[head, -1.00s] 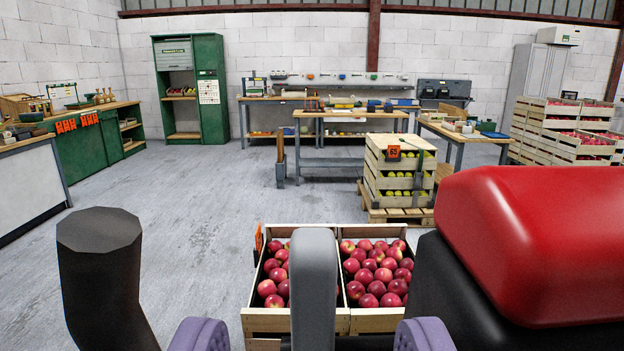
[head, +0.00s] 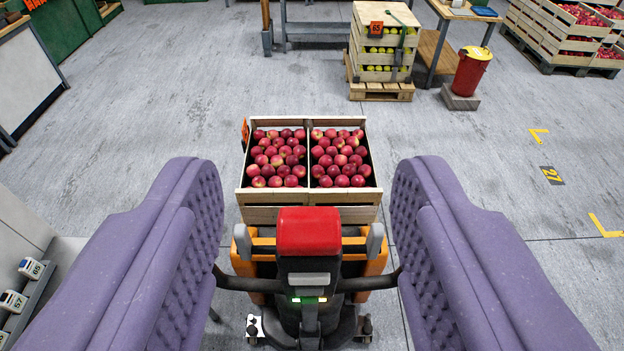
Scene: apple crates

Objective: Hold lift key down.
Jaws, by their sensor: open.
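My gripper (head: 308,205) is open, its two purple padded fingers wide apart at left and right, with nothing between the pads. Beyond and below the gap stands an orange and black lift truck (head: 375,262). Its control head has a red top (head: 308,231), a grey piece below it and small lit green and orange marks. A grey upright piece (head: 242,240) stands left of the red top and another grey piece (head: 375,240) right of it. I cannot tell which is the lift key. Neither finger visibly touches the head.
Farther off are a stack of yellow-green apple crates (head: 380,73) on a pallet, a red bin (head: 470,72) and crates at the far right. Open grey floor lies on both sides.

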